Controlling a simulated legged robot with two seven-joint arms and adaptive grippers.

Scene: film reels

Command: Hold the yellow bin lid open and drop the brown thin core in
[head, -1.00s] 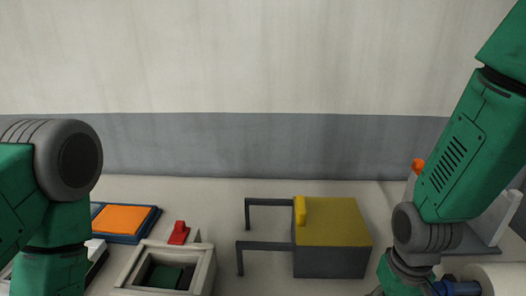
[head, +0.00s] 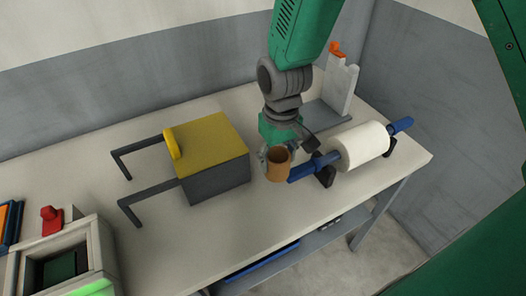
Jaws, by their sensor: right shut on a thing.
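The yellow bin is a dark grey box (head: 219,181) with a flat yellow lid (head: 212,141), standing on the table left of centre. The lid lies shut, with a rounded yellow handle (head: 171,143) at its left edge. My right gripper (head: 277,155) points down, to the right of the bin, shut on the brown core (head: 279,169). The core is a short hollow tube, held upright with its open top showing. The gripper partly hides its upper rim. My left gripper is out of view.
Two dark bracket arms (head: 147,194) reach left from the bin. A white roll (head: 361,145) on a blue spindle lies right of my right gripper. A grey stand (head: 339,88) with an orange top is behind. A light box (head: 88,246) stands at lower left.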

